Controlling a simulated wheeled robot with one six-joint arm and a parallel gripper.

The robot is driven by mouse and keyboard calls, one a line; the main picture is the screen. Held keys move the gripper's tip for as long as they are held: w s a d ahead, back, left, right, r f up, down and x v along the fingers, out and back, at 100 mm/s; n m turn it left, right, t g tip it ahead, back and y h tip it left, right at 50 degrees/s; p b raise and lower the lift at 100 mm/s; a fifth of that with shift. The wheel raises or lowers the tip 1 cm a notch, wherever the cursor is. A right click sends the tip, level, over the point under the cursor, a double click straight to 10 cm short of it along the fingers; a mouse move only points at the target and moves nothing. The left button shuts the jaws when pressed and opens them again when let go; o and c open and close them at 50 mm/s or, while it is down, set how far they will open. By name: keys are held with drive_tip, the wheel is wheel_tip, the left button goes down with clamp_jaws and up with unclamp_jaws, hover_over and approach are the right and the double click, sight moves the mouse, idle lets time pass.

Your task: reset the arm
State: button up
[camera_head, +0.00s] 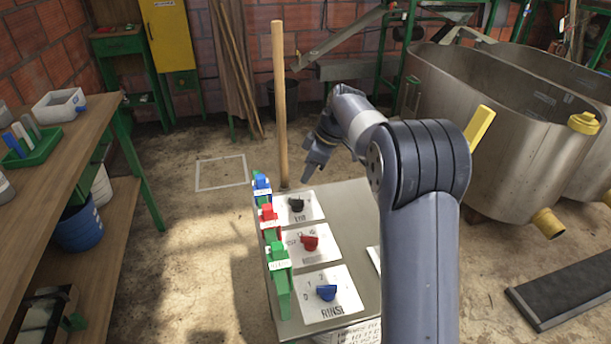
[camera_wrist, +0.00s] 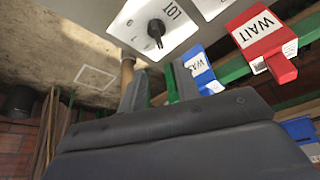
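My arm reaches forward over the control panel (camera_head: 345,215), bent at the elbow. My gripper (camera_head: 316,168) hangs above the panel's far end, near the wooden post, and appears apart from the panel. In the wrist view its two dark fingers (camera_wrist: 160,90) stand apart, with a gap between them. A narrow green strip shows in that gap; I cannot tell how far behind the fingers it lies. I see nothing clearly held. The panel has a black knob (camera_head: 296,204), a red knob (camera_head: 309,243) and a blue knob (camera_head: 326,292), each on a white plate.
Blue (camera_head: 262,187), red (camera_head: 269,220) and green (camera_head: 278,262) tags line the panel's left edge. A wooden post (camera_head: 279,100) rises behind it. A workbench (camera_head: 85,135) is left, steel tanks (camera_head: 500,130) right. Floor between bench and panel is clear.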

sight(293, 199)
drive_tip(key=shift+f, duration=0.1)
drive_tip(key=b+x, duration=0.1)
drive_tip(key=x, duration=1)
drive_tip(key=shift+a, duration=0.1)
drive_tip(key=shift+r, duration=0.25)
